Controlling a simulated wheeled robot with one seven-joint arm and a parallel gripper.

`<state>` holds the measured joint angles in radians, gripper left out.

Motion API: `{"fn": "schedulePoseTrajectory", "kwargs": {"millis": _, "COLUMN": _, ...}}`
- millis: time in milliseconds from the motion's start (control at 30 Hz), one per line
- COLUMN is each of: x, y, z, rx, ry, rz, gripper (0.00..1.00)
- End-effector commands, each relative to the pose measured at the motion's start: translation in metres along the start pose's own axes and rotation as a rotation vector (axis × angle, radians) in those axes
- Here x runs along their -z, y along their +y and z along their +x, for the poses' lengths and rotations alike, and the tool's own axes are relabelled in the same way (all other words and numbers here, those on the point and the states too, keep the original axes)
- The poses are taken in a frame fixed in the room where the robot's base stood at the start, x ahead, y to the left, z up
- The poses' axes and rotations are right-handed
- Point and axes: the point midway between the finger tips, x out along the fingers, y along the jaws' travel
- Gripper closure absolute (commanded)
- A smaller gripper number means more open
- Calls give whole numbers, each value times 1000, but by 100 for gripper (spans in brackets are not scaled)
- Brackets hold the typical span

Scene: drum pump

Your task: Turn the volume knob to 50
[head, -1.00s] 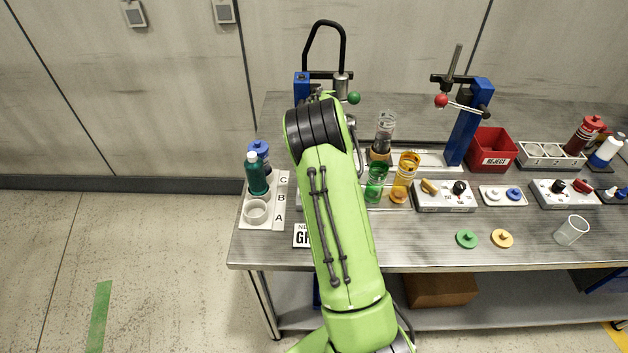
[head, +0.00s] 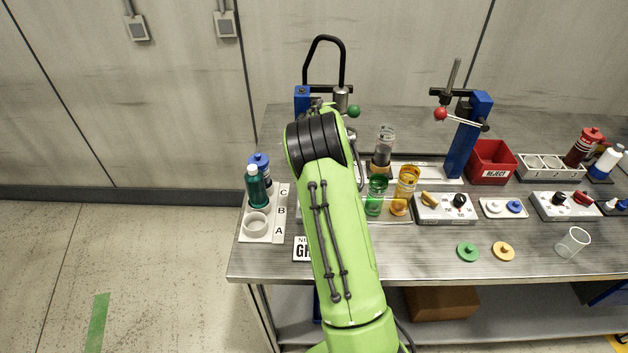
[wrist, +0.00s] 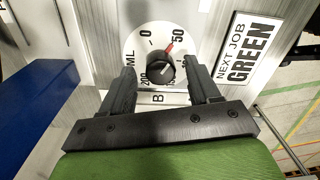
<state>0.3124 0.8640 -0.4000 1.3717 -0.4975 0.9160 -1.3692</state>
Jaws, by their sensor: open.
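The volume knob (wrist: 160,70) is a dark round knob on a white dial (wrist: 140,42) marked 0, 50, 200 and ML. A red pointer runs from the knob towards the 50 mark, just left of that number as I see it. My gripper (wrist: 161,66) is open, with one black finger on each side of the knob. I cannot tell whether either finger touches it. Part of the dial's lower side is hidden by the fingers and knob. In the head view my arm hides the knob and the gripper.
A label B (wrist: 158,98) lies below the dial. A NEXT JOB GREEN sign (wrist: 243,48) is to its right, and a blue post (wrist: 38,115) stands to its left. On the bench, a green glass (head: 376,195) and an amber glass (head: 404,188) stand right of my arm.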

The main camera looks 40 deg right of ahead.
Motion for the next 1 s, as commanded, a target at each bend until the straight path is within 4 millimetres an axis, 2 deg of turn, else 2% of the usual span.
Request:
{"fn": "schedulePoseTrajectory", "kwargs": {"millis": 400, "x": -1, "y": 1, "z": -114, "rx": -6, "ry": 0, "rz": 1, "gripper": 39}}
{"fn": "schedulePoseTrajectory", "kwargs": {"millis": 500, "x": -1, "y": 1, "z": -136, "rx": -6, "ry": 0, "rz": 0, "gripper": 39}}
{"fn": "schedulePoseTrajectory", "kwargs": {"millis": 667, "x": 0, "y": 0, "z": -152, "rx": -3, "ry": 0, "rz": 0, "gripper": 39}}
{"fn": "schedulePoseTrajectory", "kwargs": {"millis": 1000, "x": 0, "y": 0, "z": -152, "rx": -2, "ry": 0, "rz": 0, "gripper": 39}}
